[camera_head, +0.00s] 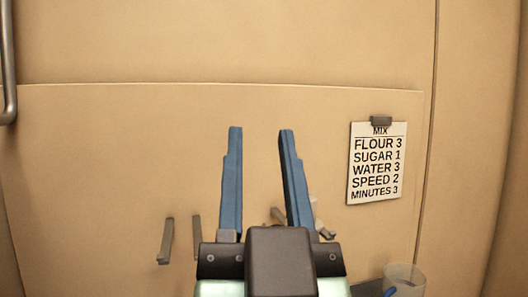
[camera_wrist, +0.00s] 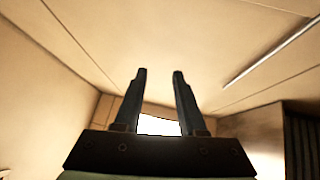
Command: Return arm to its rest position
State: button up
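My gripper (camera_head: 260,132) is in the lower middle of the head view, its two blue fingers pointing up in front of a tan panel. The fingers stand apart with nothing between their tips. In the wrist view, my gripper (camera_wrist: 159,72) also shows both fingers apart and empty, with tan surfaces and a bright opening behind them. My gripper's body hides part of the lower head view.
A white recipe card (camera_head: 377,163) hangs from a dark clip (camera_head: 381,121) on the panel at right. A clear cup (camera_head: 404,280) stands at the lower right. Grey handles (camera_head: 166,241) show at lower left. A metal bar (camera_head: 8,75) is at the left edge.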

jog(key=s+r+t+h, duration=0.1)
jog(key=s+r, duration=0.2)
jog(key=r, duration=0.2)
jog(key=shift+s+t+h, duration=0.15)
jog(key=shift+t+h, duration=0.25)
jog(key=shift+d, duration=0.1)
